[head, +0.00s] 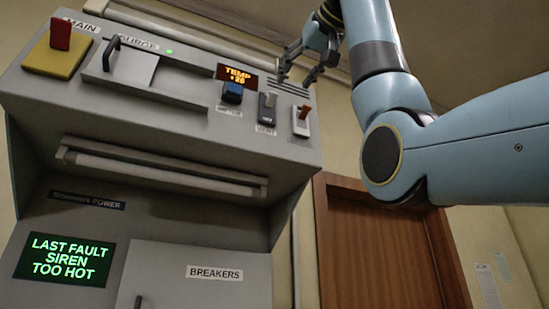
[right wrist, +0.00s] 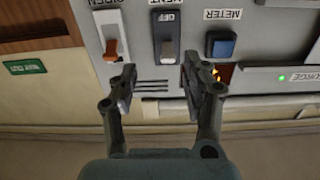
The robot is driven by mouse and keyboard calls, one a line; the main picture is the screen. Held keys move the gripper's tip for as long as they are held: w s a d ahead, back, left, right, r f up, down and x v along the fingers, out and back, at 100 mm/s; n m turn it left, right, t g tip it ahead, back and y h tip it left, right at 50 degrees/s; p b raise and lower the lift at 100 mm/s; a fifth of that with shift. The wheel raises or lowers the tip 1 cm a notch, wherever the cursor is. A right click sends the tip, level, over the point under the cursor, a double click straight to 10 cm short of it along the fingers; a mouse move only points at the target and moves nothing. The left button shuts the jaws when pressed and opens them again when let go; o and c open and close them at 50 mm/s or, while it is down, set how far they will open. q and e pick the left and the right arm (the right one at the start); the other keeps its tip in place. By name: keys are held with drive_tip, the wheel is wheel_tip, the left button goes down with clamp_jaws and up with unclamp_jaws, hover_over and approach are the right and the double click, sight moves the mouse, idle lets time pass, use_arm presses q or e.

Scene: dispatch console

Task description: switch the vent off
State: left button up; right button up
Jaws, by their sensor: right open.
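The vent switch (head: 267,108) is a dark plate with a grey lever on the sloped console panel, above its VENT label. In the right wrist view, which is upside down, the vent switch (right wrist: 167,42) shows an OFF mark by the label, and its lever lies toward the opposite end. My right gripper (head: 295,78) is open and empty, just beyond the switch's upper end in the head view. In the right wrist view the fingers of the right gripper (right wrist: 158,72) straddle the line of the lever, apart from it. My left gripper is not in view.
The siren switch (head: 301,121) with an orange-red lever sits right of the vent switch. The blue meter button (head: 232,92) is to its left, below the TEMP display (head: 237,75). A surge handle (head: 111,53) and red MAIN lever (head: 61,35) are further left.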

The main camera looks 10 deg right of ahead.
sight(274, 93)
drive_tip(key=w+a+p, duration=0.1)
drive_tip(key=w+p, duration=0.1)
drive_tip(key=w, duration=0.1)
drive_tip(key=w+a+r+p, duration=0.1)
drive_tip(key=w, duration=0.1)
drive_tip(key=w+a+r+p, duration=0.1)
drive_tip(key=w+a+p, duration=0.1)
drive_tip(key=w, duration=0.1)
drive_tip(key=shift+w+r+p, duration=0.15)
drive_tip(key=shift+w+p, duration=0.15)
drive_tip(key=shift+s, duration=0.1)
clamp_jaws()
